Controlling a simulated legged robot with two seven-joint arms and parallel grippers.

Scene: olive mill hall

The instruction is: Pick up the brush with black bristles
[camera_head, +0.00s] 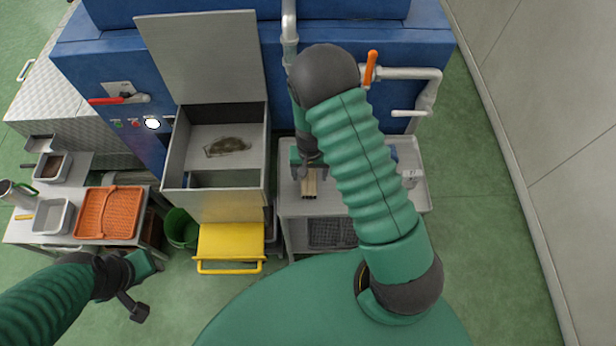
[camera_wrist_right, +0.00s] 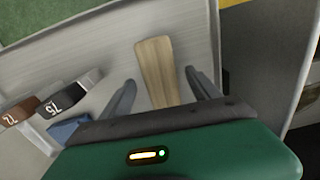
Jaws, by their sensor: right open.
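A pale wooden brush handle (camera_wrist_right: 155,62) lies on the grey metal surface in the right wrist view. In the head view its wood (camera_head: 309,187) shows just below my right gripper (camera_head: 309,170). My right gripper is open, with one finger on each side of the wood in the right wrist view (camera_wrist_right: 160,80), apart from it. The bristles are hidden, so I cannot tell their colour. My left gripper (camera_head: 138,283) is at the lower left over the floor, away from the brush; its jaws are unclear.
The grey metal cart (camera_head: 290,207) stands right of a steel hopper (camera_head: 196,140) and a yellow step (camera_head: 230,243). A brown tag marked 72 (camera_wrist_right: 14,112), a black one marked 75 (camera_wrist_right: 62,100) and a blue item (camera_wrist_right: 66,128) lie left of the gripper. An orange crate (camera_head: 108,212) is farther left.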

